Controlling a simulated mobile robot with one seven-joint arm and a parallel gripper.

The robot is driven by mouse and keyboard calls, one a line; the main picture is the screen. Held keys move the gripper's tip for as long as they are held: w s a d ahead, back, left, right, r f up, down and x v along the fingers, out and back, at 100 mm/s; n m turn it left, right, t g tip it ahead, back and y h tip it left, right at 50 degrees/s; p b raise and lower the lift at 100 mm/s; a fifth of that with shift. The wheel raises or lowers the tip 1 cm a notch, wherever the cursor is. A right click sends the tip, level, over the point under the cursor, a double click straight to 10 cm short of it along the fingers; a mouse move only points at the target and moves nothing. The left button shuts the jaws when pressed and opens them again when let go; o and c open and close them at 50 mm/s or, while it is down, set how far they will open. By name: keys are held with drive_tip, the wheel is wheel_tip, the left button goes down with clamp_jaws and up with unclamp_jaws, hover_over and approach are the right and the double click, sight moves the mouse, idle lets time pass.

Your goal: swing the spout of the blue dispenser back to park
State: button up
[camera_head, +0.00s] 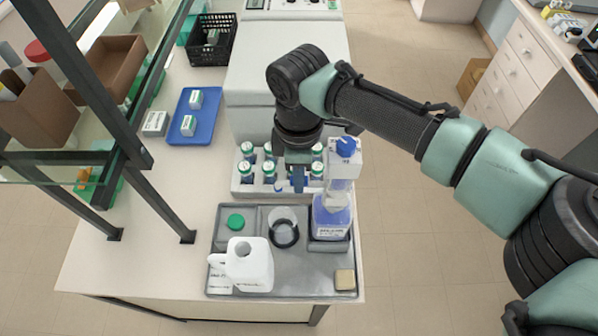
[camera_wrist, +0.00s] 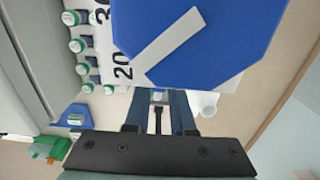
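The blue dispenser (camera_head: 331,216) is a bottle of blue liquid with a white pump head and a blue knob (camera_head: 345,147). It stands upright at the tray's back right. In the wrist view the knob (camera_wrist: 225,35), with a white bar, fills the top, beside a white scale marked 20 and 30 (camera_wrist: 122,72). A small white part (camera_wrist: 208,103) shows right of my fingers; I cannot tell whether it is the spout. My gripper (camera_head: 297,184) points down just left of the pump head. In the wrist view my fingers (camera_wrist: 160,112) are apart, with no clear object gripped.
A grey tray (camera_head: 225,282) holds a white jug (camera_head: 247,264), a black-ringed clear vessel (camera_head: 284,232) and a green cap (camera_head: 235,221). Behind it, a white rack (camera_head: 240,187) holds several green-capped vials. Shelf posts stand at left. A blue tray (camera_head: 183,128) lies farther back.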

clamp_jaws()
idle(1.0)
